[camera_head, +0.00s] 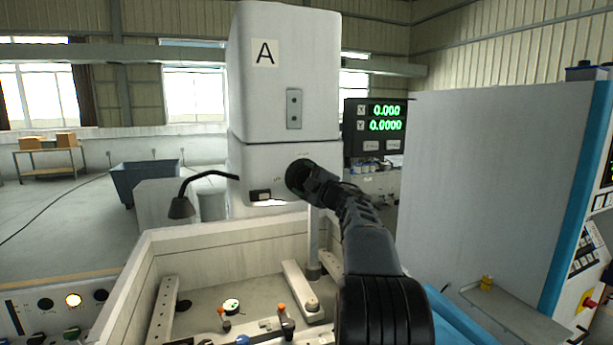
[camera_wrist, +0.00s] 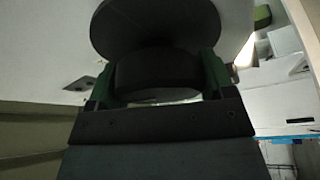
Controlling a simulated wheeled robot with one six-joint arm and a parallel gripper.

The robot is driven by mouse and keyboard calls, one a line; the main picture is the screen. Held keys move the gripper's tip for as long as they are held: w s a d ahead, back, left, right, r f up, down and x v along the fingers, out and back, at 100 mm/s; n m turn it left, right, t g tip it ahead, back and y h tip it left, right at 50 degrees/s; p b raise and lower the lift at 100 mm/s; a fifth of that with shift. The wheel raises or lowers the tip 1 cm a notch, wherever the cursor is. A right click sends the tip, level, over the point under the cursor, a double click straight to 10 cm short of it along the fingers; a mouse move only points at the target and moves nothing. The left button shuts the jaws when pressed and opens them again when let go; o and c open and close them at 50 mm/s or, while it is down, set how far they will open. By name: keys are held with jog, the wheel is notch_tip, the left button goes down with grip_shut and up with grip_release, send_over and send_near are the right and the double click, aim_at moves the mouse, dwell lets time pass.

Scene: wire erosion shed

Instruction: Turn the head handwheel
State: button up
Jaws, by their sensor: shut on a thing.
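The head handwheel (camera_head: 297,174) is a dark round wheel on the front of the white machine head (camera_head: 284,90) marked A. In the wrist view its dark disc (camera_wrist: 155,25) fills the top middle, with a dark hub or grip part (camera_wrist: 155,76) below it. My gripper (camera_wrist: 158,80) has its two green-edged fingers on either side of that part and is shut on it. In the head view my gripper (camera_head: 315,186) meets the wheel from the lower right, and my arm hides part of the head behind it.
A lamp on a bent arm (camera_head: 181,207) hangs left of the head. Below is an open tank (camera_head: 157,243) with clamps and small parts inside. A readout (camera_head: 383,118) shows green digits behind. A large white cabinet (camera_head: 490,170) stands close on the right.

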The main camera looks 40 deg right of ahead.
jog(key=shift+n+g+y+p, duration=0.3)
jog(key=shift+n+g+p, duration=0.35)
jog(key=shift+n, duration=0.95)
jog(key=shift+f, duration=0.1)
jog(key=o, duration=0.9)
jog(key=s+d+b, duration=0.2)
jog(key=s+b, duration=0.2)
jog(key=s, duration=0.9)
jog(key=shift+s+f+b, duration=0.35)
jog(key=shift+b, duration=0.05)
